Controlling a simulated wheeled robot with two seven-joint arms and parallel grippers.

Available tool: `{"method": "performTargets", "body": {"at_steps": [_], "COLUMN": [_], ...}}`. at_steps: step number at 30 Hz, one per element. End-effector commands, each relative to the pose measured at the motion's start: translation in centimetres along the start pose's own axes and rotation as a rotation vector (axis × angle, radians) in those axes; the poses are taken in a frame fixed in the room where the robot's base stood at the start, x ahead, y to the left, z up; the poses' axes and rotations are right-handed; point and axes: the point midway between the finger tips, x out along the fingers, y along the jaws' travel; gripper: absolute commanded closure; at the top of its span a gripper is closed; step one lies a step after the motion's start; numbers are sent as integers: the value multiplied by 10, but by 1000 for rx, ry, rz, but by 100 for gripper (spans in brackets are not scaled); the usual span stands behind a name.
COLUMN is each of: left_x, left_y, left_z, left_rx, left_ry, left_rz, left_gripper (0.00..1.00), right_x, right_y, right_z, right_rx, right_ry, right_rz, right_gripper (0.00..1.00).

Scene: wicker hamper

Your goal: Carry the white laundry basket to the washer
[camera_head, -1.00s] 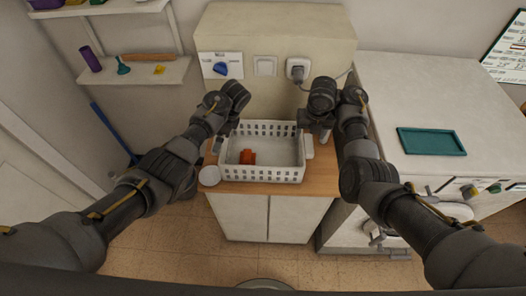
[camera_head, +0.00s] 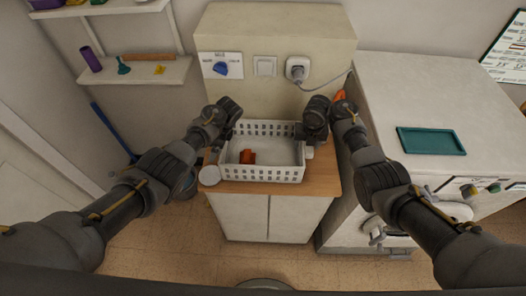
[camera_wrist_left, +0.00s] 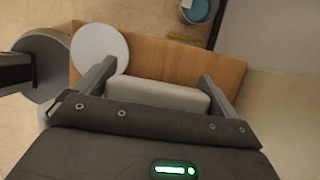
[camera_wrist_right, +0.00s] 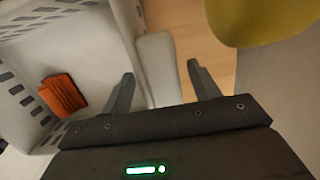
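The white laundry basket (camera_head: 262,174) stands upright on the wooden counter, with an orange folded item (camera_head: 248,157) inside; both also show in the right wrist view (camera_wrist_right: 118,12). My left gripper (camera_head: 222,138) is at the basket's left end. In the left wrist view its fingers stand apart, with the pale handle (camera_wrist_left: 160,95) between them. My right gripper (camera_head: 309,142) is over the basket's right end. In the right wrist view its fingers are apart, with the other handle (camera_wrist_right: 158,68) ahead between them. A white machine (camera_head: 430,90) with front knobs, apparently the washer, stands right of the counter.
A white round disc (camera_head: 209,176) lies at the counter's left front corner. A teal tray (camera_head: 431,141) lies on the machine. A beige panel box (camera_head: 275,40) stands behind the basket. Shelves (camera_head: 135,70) hang at the left. Floor in front is clear.

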Motion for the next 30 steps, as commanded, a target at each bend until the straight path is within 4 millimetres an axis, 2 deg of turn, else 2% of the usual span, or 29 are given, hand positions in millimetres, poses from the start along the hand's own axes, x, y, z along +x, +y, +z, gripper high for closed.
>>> {"method": "performTargets", "body": {"at_steps": [2, 13, 17, 30], "left_x": [0, 0, 0, -4], "left_y": [0, 0, 0, -1], "left_z": [0, 0, 0, 1], "left_rx": [0, 0, 0, -1], "left_ry": [0, 0, 0, 1], "left_rz": [0, 0, 0, -3], "left_gripper": [16, 64, 80, 80], "right_x": [0, 0, 0, -4], "right_y": [0, 0, 0, 0], "right_z": [0, 0, 0, 2], "right_rx": [0, 0, 0, -1], "right_ry": [0, 0, 0, -3], "right_rz": [0, 0, 0, 1], "right_gripper": [50, 99, 100, 100]}}
